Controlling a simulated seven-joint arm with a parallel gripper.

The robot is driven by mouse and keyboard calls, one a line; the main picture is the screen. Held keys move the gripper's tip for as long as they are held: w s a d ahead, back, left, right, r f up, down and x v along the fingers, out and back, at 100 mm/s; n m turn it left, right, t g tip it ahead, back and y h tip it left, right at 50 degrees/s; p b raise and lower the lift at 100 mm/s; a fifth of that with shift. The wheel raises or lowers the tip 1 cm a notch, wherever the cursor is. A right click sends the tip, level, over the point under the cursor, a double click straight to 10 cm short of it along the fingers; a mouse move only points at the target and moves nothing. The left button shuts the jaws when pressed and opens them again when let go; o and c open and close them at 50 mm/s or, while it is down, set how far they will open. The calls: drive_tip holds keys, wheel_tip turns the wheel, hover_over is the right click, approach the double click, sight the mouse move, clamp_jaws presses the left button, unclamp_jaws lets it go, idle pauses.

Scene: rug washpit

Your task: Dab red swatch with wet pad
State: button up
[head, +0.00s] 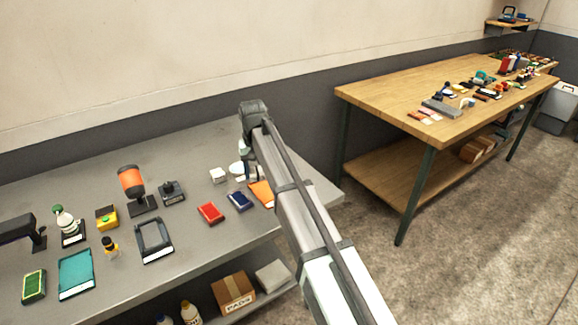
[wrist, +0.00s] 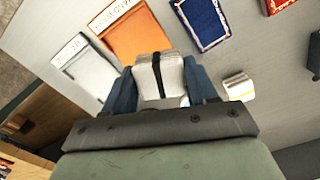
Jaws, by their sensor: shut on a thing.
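My gripper (head: 247,172) is over the right part of the grey bench. In the wrist view its two blue fingers (wrist: 160,88) are shut on a white pad (wrist: 157,68) with a dark band round it. I cannot tell from the picture whether the pad is wet. The red swatch (head: 210,212) lies flat on the bench, to the left of and nearer than my gripper. Part of it shows at the top right edge of the wrist view (wrist: 277,5). The pad is apart from the red swatch. My arm hides part of the bench in the head view.
A blue swatch (head: 240,201) and an orange one (head: 261,192) lie right of the red one. A small white block (head: 218,175) and a white dish (head: 236,169) stand behind. A black-framed tray (head: 154,239) lies left. A wooden table (head: 400,92) stands right.

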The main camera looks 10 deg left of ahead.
sight(210, 212)
drive_tip(key=s+a+r+n, duration=0.2)
drive_tip(key=s+a+n, duration=0.2)
drive_tip(key=s+a, duration=0.85)
drive_tip(key=shift+s+d+f, duration=0.1)
drive_tip(key=shift+d+f, duration=0.1)
drive_tip(key=shift+f, duration=1.3)
drive_tip(key=shift+s+d+f, duration=0.1)
drive_tip(key=shift+d+f, duration=0.05)
drive_tip(key=shift+f, duration=1.35)
drive_tip(key=shift+f, duration=0.6)
drive_tip(key=shift+r, duration=0.1)
wheel_tip(210, 212, up, 7)
idle(0.6)
idle(0.4)
drive_tip(key=shift+f, duration=3)
